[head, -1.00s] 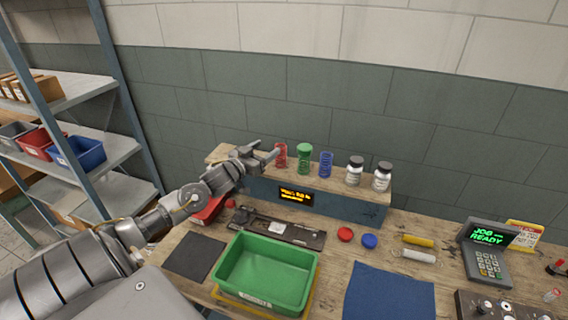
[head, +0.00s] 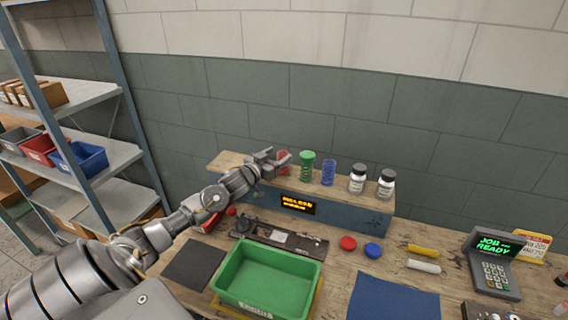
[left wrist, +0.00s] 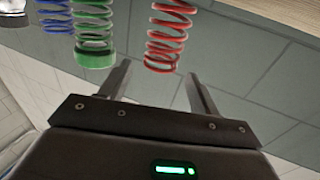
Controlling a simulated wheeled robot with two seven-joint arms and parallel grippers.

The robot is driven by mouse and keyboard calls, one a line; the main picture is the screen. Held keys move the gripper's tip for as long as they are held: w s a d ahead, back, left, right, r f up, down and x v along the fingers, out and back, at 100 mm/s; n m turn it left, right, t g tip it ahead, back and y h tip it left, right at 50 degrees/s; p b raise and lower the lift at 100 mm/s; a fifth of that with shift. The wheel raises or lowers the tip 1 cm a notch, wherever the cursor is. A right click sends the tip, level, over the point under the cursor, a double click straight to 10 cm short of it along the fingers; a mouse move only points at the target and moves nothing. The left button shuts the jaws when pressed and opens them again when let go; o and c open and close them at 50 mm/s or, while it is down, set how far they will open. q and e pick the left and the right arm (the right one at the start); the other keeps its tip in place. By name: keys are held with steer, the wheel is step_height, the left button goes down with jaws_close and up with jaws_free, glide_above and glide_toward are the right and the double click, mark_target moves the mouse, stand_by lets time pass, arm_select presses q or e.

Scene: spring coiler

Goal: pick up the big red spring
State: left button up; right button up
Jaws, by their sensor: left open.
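The red spring (head: 283,158) stands on the wooden shelf (head: 228,161) at the back of the bench, left of a green spring (head: 307,168) and a blue spring (head: 328,173). My left gripper (head: 274,160) is open at the red spring, partly covering it in the head view. In the left wrist view the red spring (left wrist: 170,38) shows ahead of the gap between the open fingers of the gripper (left wrist: 158,82). The green spring (left wrist: 94,35) is outside the fingers there. Whether a finger touches the red spring cannot be told. My right gripper is not in view.
Two lidded jars (head: 357,179) stand farther right on the shelf. In front are a green bin (head: 266,306), red and blue caps (head: 372,250), yellow and white rolls (head: 424,266), a blue mat (head: 392,300) and a keypad terminal (head: 492,262). Metal shelving (head: 95,92) stands at left.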

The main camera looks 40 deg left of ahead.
mark_target(286, 152)
arm_select(q)
steer(key=shift+w+r, duration=0.1)
steer(key=shift+w, duration=0.05)
steer(key=w, duration=0.1)
steer(key=w+p, duration=0.1)
steer(key=w, duration=0.1)
steer(key=w+p, duration=0.1)
steer(key=shift+w+f, duration=0.15)
steer(key=shift+f, duration=0.2)
steer(key=shift+w+f, duration=0.1)
steer(key=shift+w, duration=0.25)
steer(key=shift+s, duration=0.1)
steer(key=c, duration=1.1)
steer(key=shift+c, duration=0.2)
